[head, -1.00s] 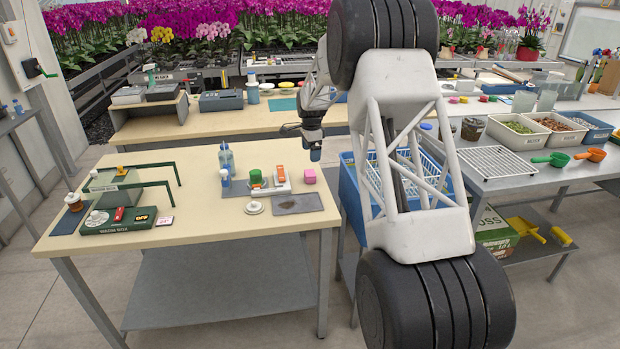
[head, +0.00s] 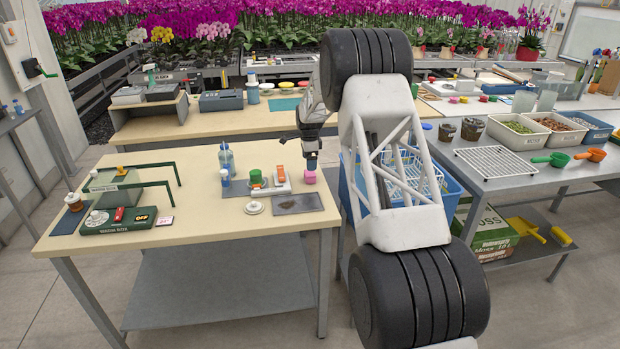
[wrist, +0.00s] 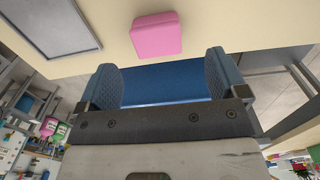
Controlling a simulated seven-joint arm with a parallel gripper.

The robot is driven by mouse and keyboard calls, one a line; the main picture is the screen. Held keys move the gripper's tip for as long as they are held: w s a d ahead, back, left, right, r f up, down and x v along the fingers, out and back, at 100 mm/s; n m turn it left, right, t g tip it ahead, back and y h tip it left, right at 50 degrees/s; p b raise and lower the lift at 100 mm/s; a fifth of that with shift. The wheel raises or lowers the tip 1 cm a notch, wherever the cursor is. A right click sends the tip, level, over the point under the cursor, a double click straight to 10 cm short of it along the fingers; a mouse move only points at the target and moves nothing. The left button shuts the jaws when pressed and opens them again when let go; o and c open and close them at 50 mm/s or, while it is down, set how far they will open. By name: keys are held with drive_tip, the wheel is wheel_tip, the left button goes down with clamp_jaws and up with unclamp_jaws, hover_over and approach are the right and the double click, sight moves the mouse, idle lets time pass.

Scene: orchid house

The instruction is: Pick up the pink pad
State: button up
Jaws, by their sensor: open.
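The pink pad (head: 309,177) is a small block on the cream table, near its right edge, and it shows whole in the wrist view (wrist: 156,35). My gripper (head: 311,163) is close above the pad in the head view; whether they touch is hard to tell there. In the wrist view my gripper (wrist: 165,75) has its two blue-padded fingers wide apart with nothing between them. The pad lies beyond the fingertips, roughly in line with the gap.
A dark grey tray (head: 298,203) lies in front. A blue crate (head: 352,192) stands beyond the table's right edge.

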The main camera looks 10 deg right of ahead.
sight(310, 174)
drive_tip(key=shift+f, duration=0.8)
drive_tip(key=shift+f, duration=0.1)
drive_tip(key=shift+s+d+f, duration=0.1)
drive_tip(key=shift+f, duration=1.2)
drive_tip(key=shift+s+f, duration=0.1)
drive_tip(key=shift+f, duration=1.15)
drive_tip(key=c, duration=1)
drive_tip(key=shift+r, duration=0.1)
